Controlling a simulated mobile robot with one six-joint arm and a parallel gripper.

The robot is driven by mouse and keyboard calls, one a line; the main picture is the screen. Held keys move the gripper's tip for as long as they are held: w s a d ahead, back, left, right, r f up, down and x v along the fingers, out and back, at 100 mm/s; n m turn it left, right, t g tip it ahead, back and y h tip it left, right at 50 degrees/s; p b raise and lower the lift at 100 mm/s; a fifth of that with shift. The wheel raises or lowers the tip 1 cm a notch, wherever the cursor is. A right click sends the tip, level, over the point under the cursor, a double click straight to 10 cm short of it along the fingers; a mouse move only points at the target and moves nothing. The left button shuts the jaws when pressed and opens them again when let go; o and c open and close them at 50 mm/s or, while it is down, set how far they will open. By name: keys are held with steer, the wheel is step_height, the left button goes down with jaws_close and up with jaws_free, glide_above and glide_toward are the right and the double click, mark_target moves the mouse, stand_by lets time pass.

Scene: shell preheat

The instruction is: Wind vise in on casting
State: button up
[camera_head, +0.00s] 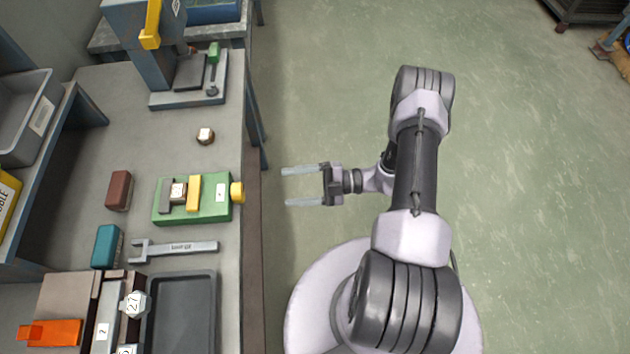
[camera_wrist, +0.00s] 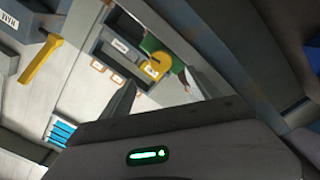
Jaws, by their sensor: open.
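The vise (camera_head: 216,210) has a green base and lies on the grey bench. Its round yellow knob (camera_head: 237,192) faces the bench's right edge. A small pale, brown-sided casting (camera_head: 179,190) sits between the grey jaw (camera_head: 165,196) and the yellow jaw (camera_head: 194,193). Whether the yellow jaw touches it I cannot tell. My gripper (camera_head: 286,187) is open and empty, off the bench to the right of the knob, fingers pointing left at it. In the wrist view, the yellow knob (camera_wrist: 155,66) shows ahead with a bit of green behind it; the casting cannot be made out there.
A similar small piece (camera_head: 205,136) lies above the vise. A wrench (camera_head: 180,248) and dark tray (camera_head: 181,271) lie below it. Dark red (camera_head: 119,190) and teal (camera_head: 106,246) blocks stand left. A press (camera_head: 190,98) stands at the top.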

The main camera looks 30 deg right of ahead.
steer(key=v, duration=0.6)
steer(key=shift+w, duration=0.1)
steer(key=a+r+n+g+h, duration=0.3)
steer(key=r+n+g+h, duration=0.1)
steer(key=r+n, duration=0.55)
steer(key=a+r+n+g+h, duration=0.2)
steer(key=r+n+g+h, duration=0.15)
steer(key=r+n, duration=0.6)
steer(key=s+a+r+n+t+h, duration=0.1)
steer(key=s+r+n+t+h, duration=0.1)
steer(key=n, duration=0.6)
steer(key=s+a+r+n+t+h+b, duration=0.1)
steer(key=s+a+r+n+t+h, duration=0.1)
steer(key=s+r+n, duration=0.3)
steer(key=s+a+r+n+t+h+b, duration=0.1)
steer(key=s+r+n+t+h, duration=0.2)
steer(key=r+n, duration=0.3)
steer(key=s+n, duration=0.1)
steer(key=n, duration=0.4)
steer(key=shift+s+a, duration=0.2)
steer(key=shift+a, duration=0.05)
